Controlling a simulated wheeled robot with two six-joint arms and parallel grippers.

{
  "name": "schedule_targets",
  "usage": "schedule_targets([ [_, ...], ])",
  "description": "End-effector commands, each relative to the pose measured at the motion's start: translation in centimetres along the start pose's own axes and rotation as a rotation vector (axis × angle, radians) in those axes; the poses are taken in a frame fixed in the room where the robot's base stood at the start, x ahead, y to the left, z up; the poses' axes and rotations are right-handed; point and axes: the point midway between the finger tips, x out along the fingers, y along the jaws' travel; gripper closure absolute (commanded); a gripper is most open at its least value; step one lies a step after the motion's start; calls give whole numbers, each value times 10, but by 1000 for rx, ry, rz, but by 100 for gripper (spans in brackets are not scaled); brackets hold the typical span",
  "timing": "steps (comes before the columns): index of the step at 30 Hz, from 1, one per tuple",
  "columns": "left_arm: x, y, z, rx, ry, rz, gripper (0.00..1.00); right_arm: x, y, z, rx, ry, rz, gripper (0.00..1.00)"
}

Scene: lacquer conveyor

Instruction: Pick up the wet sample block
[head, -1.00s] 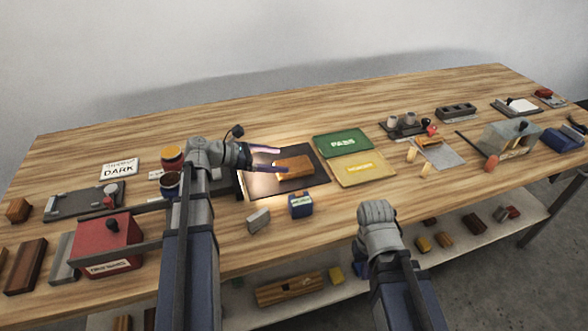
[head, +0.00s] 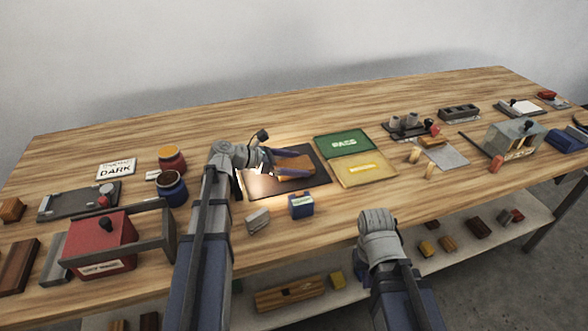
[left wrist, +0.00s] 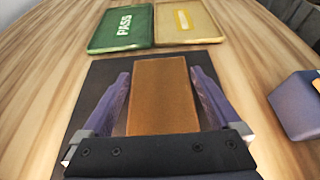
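The sample block (head: 294,169) is an orange-brown wooden block lying on a dark square mat (head: 318,177) under a bright light. In the left wrist view the block (left wrist: 160,95) lies lengthwise between the two purple fingers of my left gripper (left wrist: 163,95). The fingers stand apart, with dark mat showing along both sides of the block. In the head view my left gripper (head: 290,160) reaches over the mat, its fingers on either side of the block. My right arm's wrist shows at the lower middle, away from the block, but its fingers are out of sight.
A green PASS tray (head: 343,145) and a yellow tray (head: 363,170) sit right of the mat. A blue box (head: 301,206) and a small grey block (head: 257,220) stand in front. A red box (head: 103,245) stands at the left.

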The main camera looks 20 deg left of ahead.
Motion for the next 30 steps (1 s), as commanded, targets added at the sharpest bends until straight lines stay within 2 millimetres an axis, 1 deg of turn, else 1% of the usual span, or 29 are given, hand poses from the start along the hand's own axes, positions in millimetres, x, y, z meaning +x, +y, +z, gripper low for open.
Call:
schedule_targets([
  [1, 0, 0, 0, 0, 0, 0, 10, 0, 0, 0, 0, 0, 0, 100],
  [2, 0, 0, 0, 0, 0, 0, 14, 0, 0, 0, 0, 0, 0, 100],
  [18, 0, 0, 0, 0, 0, 0, 74, 0, 0, 0, 0, 0, 0, 100],
  [26, -1, 0, 1, 0, -1, 0, 74, -1, 0, 0, 0, 0, 0, 100],
  [30, -3, 0, 6, 0, -1, 0, 74, -7, 1, 0, 0, 0, 0, 100],
])
